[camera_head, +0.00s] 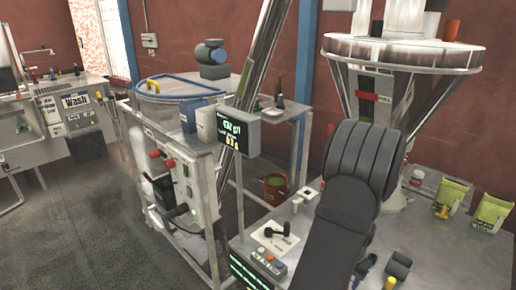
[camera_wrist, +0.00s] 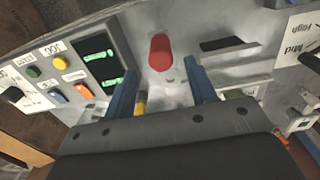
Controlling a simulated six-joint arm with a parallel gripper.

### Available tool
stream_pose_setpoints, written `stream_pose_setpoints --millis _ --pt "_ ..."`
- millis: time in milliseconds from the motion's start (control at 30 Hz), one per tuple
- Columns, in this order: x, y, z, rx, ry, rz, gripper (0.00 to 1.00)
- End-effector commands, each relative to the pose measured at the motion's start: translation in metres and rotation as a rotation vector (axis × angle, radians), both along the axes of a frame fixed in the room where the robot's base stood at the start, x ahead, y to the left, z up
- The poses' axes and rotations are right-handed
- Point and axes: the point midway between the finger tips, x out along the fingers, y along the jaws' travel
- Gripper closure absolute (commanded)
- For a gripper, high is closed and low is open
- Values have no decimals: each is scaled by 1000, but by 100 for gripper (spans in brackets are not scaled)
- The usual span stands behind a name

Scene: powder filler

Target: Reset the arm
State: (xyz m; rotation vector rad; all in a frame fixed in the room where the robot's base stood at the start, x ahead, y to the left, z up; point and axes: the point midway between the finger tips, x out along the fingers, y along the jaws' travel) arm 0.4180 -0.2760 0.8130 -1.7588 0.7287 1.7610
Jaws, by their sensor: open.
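My gripper (camera_wrist: 165,78) shows in the wrist view as two blue fingers set well apart, open. No object is gripped between them. Beyond the fingertips is a grey machine panel with a red knob (camera_wrist: 160,52). A small yellow part (camera_wrist: 140,103) shows low between the fingers, close to the left one; I cannot tell if it touches. In the head view my dark arm rises from the bottom edge over the bench at right, and my gripper is hidden there.
The panel has a green-lit display (camera_wrist: 100,60) and several coloured buttons. In the head view, a steel hopper (camera_head: 400,60) stands behind my arm. A control box (camera_head: 190,185) and screen (camera_head: 238,132) are at left. Floor at left is clear.

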Motion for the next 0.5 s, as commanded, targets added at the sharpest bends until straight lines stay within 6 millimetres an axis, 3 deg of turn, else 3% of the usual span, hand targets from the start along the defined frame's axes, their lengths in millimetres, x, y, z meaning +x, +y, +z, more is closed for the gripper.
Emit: stream_pose_setpoints --millis 500 --pt "0 0 99 -1 -2 0 49"
